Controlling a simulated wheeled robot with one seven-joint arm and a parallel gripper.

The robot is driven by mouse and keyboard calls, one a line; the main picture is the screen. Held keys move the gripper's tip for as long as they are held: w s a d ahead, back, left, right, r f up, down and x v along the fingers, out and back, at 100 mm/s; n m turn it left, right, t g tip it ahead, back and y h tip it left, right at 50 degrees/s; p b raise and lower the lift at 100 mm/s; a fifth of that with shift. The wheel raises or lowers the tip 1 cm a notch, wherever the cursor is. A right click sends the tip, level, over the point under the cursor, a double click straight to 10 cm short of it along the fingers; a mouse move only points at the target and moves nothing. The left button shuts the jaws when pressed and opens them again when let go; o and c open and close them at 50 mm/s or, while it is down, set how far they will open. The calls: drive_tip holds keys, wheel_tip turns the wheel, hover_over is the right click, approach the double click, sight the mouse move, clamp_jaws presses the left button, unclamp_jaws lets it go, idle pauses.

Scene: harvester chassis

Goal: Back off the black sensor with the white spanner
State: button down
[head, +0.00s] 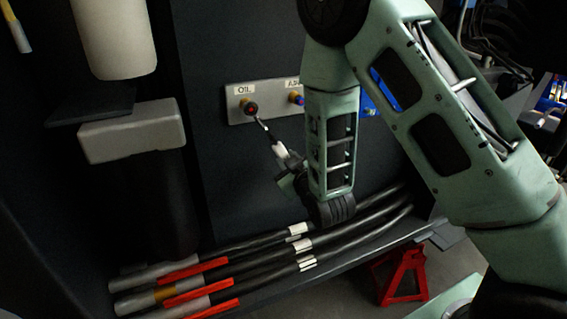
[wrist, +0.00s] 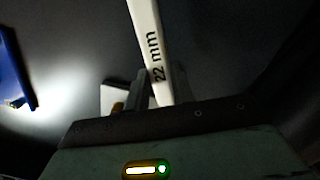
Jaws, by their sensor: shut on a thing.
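My gripper (head: 288,162) is shut on the white spanner (head: 278,149), which also shows in the wrist view (wrist: 151,45) with "22 mm" on its shank. My fingers (wrist: 156,88) clasp its lower end there. In the head view the spanner's far end points up and left to just below the dark sensor (head: 251,108) under the "OIL" label. This sensor has a black body, a red centre and a brass-coloured base. I cannot tell whether the spanner touches it. The spanner's head is out of the wrist view.
The pale mounting plate (head: 270,113) also bears a blue-centred sensor (head: 297,98), partly beside my arm. Thick black hoses (head: 250,245) with red sleeves run below. A grey block (head: 132,132) juts out at left. A red stand (head: 402,272) is on the floor.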

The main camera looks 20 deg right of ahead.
drive_tip(key=shift+r, duration=0.1)
drive_tip(key=shift+w+d+r+n+p, duration=0.1)
drive_tip(key=shift+d+r+n+p, duration=0.25)
drive_tip(key=shift+d+r+n, duration=0.3)
drive_tip(key=shift+d+r+n+p, duration=0.35)
drive_tip(key=shift+d+n, duration=0.2)
drive_tip(key=shift+d, duration=0.25)
drive_tip(key=shift+d+r+n, duration=0.25)
drive_tip(key=shift+r+n, duration=0.05)
